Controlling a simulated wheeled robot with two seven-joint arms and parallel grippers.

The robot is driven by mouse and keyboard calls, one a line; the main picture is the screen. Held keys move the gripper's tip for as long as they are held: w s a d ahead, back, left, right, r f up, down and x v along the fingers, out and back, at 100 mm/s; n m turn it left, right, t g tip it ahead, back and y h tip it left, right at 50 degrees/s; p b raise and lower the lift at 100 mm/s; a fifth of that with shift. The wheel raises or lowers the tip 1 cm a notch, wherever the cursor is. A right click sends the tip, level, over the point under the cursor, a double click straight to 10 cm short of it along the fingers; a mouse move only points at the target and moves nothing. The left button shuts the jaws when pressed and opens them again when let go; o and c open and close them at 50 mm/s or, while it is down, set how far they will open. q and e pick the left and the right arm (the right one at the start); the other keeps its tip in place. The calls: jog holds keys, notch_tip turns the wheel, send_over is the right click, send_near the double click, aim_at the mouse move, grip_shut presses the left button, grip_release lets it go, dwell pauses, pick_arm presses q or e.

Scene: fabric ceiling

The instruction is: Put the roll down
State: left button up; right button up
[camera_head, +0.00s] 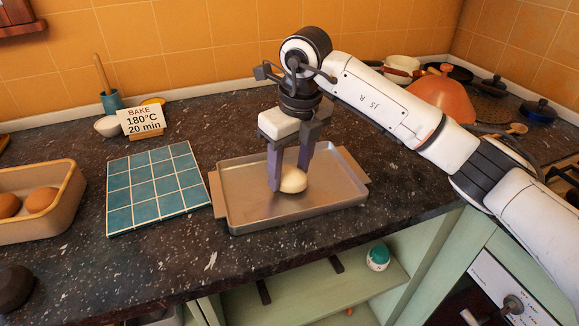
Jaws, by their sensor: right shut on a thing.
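A pale round roll (293,180) is between the fingers of my right gripper (289,172), which is shut on it. The gripper points down over a metal baking tray (338,188) with raised edges and tan end handles. The roll is low over the middle of the tray; I cannot tell whether it touches the tray's bottom. The rest of the tray looks empty. My left gripper is not in view.
A blue tiled board (155,186) lies left of the tray. A tan bin with brown rolls (42,199) stands at the far left. A bake sign (142,121) stands behind the board. Pans and an orange pot (443,98) are at the back right.

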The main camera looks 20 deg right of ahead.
aim_at(295, 175)
jog(key=shift+f, duration=0.1)
jog(key=o, duration=1)
jog(key=shift+o, duration=0.2)
notch_tip(295, 175, up, 12)
jog(key=s, duration=0.1)
jog(key=shift+s+d, duration=0.3)
